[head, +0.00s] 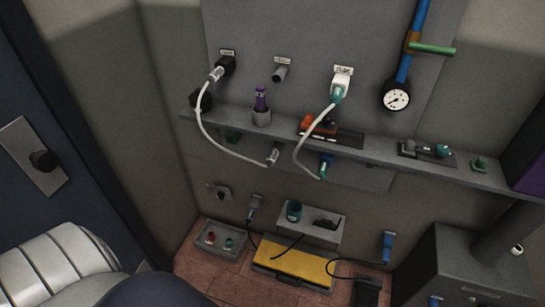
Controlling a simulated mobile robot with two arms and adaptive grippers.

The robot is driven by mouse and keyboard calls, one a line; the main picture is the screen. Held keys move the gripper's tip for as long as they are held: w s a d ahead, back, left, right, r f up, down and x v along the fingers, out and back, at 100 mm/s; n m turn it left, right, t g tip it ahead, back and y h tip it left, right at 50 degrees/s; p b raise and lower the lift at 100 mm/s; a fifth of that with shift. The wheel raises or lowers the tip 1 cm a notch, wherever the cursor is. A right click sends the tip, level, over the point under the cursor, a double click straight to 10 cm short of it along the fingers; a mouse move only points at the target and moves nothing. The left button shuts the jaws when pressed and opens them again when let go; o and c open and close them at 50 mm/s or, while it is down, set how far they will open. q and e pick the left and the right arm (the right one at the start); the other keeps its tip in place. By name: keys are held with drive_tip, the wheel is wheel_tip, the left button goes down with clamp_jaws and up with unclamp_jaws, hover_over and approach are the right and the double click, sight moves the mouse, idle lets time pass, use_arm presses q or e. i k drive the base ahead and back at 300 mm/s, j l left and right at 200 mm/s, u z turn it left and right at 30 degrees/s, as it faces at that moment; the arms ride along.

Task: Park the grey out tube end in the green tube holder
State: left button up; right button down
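A pale tube (206,131) runs from a black wall port (226,66) at the left and loops below the shelf. Its grey end fitting (272,156) is under the shelf's front edge; I cannot tell whether it hangs free or sits in a holder. A small dark green block (233,136), which may be the green tube holder, is at the shelf edge left of that fitting, apart from it. Another green block (480,164) stands on the shelf at the right. Neither gripper is in view.
The shelf (385,157) also carries a purple-topped item (261,100). A yellow case (291,265) lies on the floor below.

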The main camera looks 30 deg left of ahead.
sight(272, 156)
drive_tip(key=u, duration=1.35)
drive_tip(key=i+j+z, duration=0.3)
drive_tip(key=j, duration=0.3)
drive_tip(key=i+j+z, duration=0.35)
drive_tip(key=j, duration=0.3)
drive_tip(key=i+j+z, duration=0.15)
drive_tip(key=j, duration=0.2)
drive_tip(key=i+j+z, duration=0.15)
drive_tip(key=j, duration=0.2)
drive_tip(key=k, duration=0.05)
